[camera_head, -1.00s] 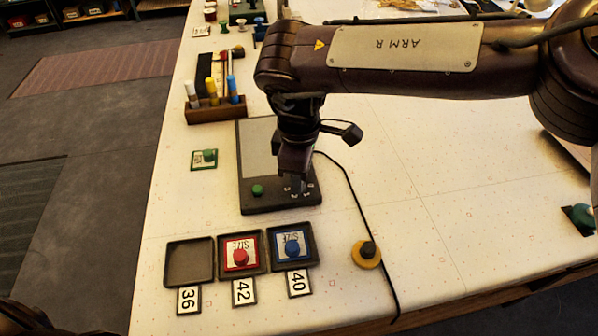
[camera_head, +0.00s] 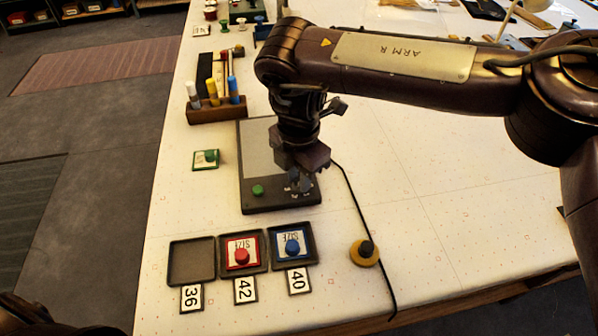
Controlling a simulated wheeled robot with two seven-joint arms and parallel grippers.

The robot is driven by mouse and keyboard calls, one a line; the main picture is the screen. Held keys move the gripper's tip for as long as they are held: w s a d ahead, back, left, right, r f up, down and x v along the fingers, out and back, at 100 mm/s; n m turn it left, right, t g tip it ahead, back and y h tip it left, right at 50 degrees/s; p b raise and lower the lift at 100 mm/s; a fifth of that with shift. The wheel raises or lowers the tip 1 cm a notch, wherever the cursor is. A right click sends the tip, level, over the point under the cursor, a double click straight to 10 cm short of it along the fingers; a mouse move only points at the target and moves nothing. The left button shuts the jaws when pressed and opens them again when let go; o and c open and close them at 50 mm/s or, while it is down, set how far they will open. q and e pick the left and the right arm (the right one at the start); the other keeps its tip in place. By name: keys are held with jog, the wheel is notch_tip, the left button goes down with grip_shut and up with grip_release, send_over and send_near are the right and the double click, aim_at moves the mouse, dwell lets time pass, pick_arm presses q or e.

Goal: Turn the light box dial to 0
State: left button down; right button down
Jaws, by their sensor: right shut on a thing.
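The light box (camera_head: 255,150) is a dark flat box with a pale grey panel, lying on the white table. A green knob (camera_head: 258,190) sits at its front left. Small white marks show at its front right, where the dial is. My right gripper (camera_head: 300,184) points down over that corner and is shut on the dial, which the fingers mostly hide. I cannot read which mark the dial points to.
Three dark trays stand in front of the box: an empty one (camera_head: 191,262), one with a red-knobbed card (camera_head: 241,256) and one with a blue-knobbed card (camera_head: 292,246). A green-knobbed card (camera_head: 206,159) lies left. A cable passes a yellow disc (camera_head: 364,253) at right.

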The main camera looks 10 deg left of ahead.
jog(key=n, duration=0.4)
jog(key=shift+r+n, duration=0.1)
jog(key=shift+n, duration=0.2)
jog(key=n+p, duration=0.1)
jog(key=n, duration=0.9)
jog(key=shift+n, duration=3)
jog(key=c, duration=1.2)
grip_release()
jog(key=shift+c, duration=0.2)
